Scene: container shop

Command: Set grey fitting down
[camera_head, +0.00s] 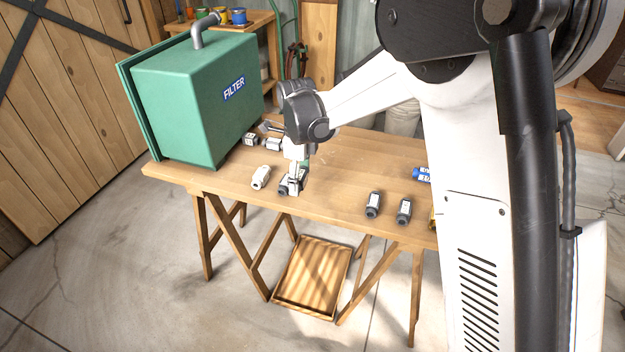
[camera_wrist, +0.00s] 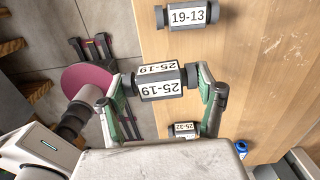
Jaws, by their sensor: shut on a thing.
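My gripper (camera_head: 293,181) is over the front part of the wooden table (camera_head: 225,181), pointing down. The fitting lies crosswise between the fingertips. In the head view the held fitting (camera_head: 284,187) is partly hidden by the fingers and sits at or just above the tabletop; I cannot tell whether it touches.
A pale fitting (camera_head: 261,177) lies left of my gripper; two dark grey fittings (camera_head: 373,204) (camera_head: 404,209) stand to the right. Small fittings (camera_head: 250,139) lie by the green FILTER box (camera_head: 205,100). A fitting labelled 19-13 (camera_wrist: 188,17) shows in the wrist view. Bare wood lies between these groups.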

